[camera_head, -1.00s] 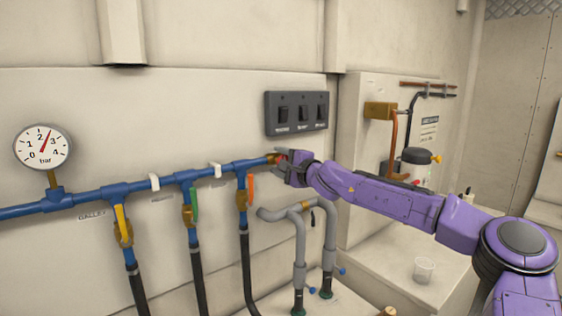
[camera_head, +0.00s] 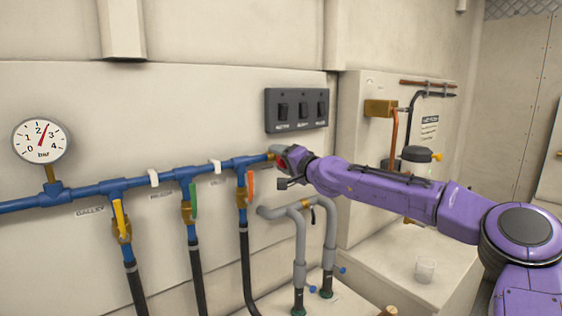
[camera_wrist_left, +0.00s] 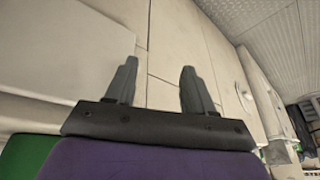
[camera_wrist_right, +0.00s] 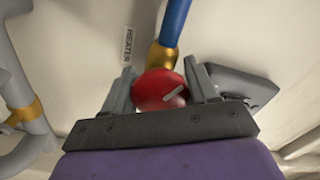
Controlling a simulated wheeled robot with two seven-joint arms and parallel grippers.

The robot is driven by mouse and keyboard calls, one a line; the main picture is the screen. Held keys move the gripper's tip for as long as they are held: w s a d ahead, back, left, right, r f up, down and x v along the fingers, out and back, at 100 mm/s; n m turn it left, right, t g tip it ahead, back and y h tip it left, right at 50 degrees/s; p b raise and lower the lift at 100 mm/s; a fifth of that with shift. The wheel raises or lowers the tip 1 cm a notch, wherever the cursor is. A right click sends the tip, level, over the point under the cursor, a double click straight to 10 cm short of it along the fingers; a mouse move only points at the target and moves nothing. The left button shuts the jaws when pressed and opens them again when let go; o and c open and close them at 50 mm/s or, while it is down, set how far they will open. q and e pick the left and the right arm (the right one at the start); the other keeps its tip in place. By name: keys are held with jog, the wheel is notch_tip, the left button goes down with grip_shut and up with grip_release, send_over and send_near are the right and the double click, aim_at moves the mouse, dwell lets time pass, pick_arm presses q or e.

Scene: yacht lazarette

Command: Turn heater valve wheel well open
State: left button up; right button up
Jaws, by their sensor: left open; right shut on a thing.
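The heater valve wheel (camera_wrist_right: 160,90) is a red round knob on a brass fitting (camera_wrist_right: 162,56) at the end of the blue pipe, beside a "HEATER" label (camera_wrist_right: 127,45). My right gripper (camera_wrist_right: 163,82) is shut on the wheel, one finger on each side. In the head view the right gripper (camera_head: 283,166) covers most of the wheel at the right end of the blue pipe (camera_head: 145,178). My left gripper (camera_wrist_left: 157,75) is open and empty, facing pale wall panels. It is not in the head view.
A pressure gauge (camera_head: 41,141) stands at the left. Valves with yellow (camera_head: 120,219), green (camera_head: 192,200) and orange (camera_head: 250,186) levers hang below the pipe. A switch panel (camera_head: 297,110) is above my right gripper, and grey pipes (camera_head: 298,235) are below it.

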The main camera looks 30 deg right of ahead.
jog(key=shift+f, duration=0.15)
jog(key=o, duration=1)
